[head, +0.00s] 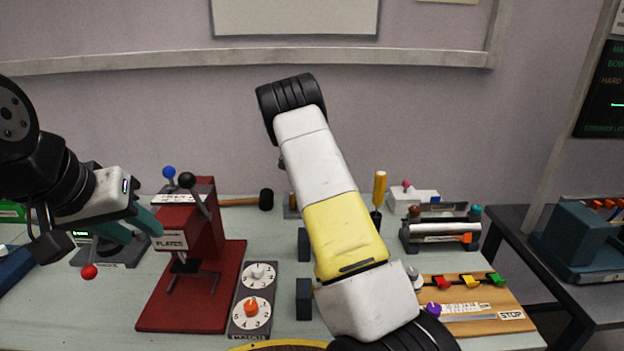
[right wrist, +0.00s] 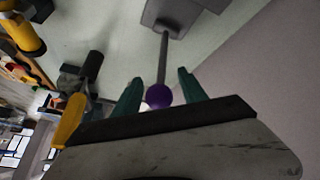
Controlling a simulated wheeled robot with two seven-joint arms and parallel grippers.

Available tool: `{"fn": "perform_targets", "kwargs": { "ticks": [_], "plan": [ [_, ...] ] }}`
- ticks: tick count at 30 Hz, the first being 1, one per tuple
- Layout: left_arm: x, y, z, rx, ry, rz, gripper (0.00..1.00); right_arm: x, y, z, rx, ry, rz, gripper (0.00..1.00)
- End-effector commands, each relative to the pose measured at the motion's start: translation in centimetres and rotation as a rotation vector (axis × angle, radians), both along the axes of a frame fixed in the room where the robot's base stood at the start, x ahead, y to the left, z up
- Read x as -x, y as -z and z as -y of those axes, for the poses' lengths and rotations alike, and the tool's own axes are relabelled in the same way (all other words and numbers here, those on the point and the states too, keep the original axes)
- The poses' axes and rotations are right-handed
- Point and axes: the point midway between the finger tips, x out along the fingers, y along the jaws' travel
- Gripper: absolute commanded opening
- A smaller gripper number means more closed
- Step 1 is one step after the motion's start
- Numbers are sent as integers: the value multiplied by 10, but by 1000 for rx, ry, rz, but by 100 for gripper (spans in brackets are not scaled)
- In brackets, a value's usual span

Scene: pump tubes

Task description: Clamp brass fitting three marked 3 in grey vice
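My left gripper (head: 132,228) is at the left in the head view, its teal fingers apart and nothing seen between them. It is beside the red press marked PLATES. My right arm crosses the middle of the head view and hides much of the bench; its gripper is hidden there. In the right wrist view my right gripper (right wrist: 160,90) has its teal fingers apart, one on each side of a purple ball knob (right wrist: 159,96). The knob is on a rod from a grey block (right wrist: 182,14). I cannot tell whether this is the vice. I cannot make out the fitting marked 3.
The red press (head: 205,225) and a dial panel (head: 254,300) stand left of my right arm. Dark blocks (head: 304,299) show beside it. A yellow-handled tool (head: 379,188), a roller unit (head: 440,230) and a wooden board (head: 480,320) are at the right.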

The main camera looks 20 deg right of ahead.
Motion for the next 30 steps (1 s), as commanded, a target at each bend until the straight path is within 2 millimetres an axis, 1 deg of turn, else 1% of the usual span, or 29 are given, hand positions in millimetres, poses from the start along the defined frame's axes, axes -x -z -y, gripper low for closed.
{"fn": "perform_targets", "kwargs": {
  "ticks": [5,8,18,21,24,30],
  "plan": [
    [0,0,0,0,0,0,36,0,-1,0,0,0,0,50],
    [0,0,0,0,0,0,36,0,-7,-5,-1,0,2,50],
    [0,0,0,0,0,0,36,1,-53,-36,-1,-1,3,50],
    [0,0,0,0,0,0,36,1,-61,-41,-1,0,2,50],
    [0,0,0,0,0,0,36,2,-64,-43,0,1,-1,50],
    [0,0,0,0,0,0,36,2,-65,-43,0,1,-1,50]
  ]
}}
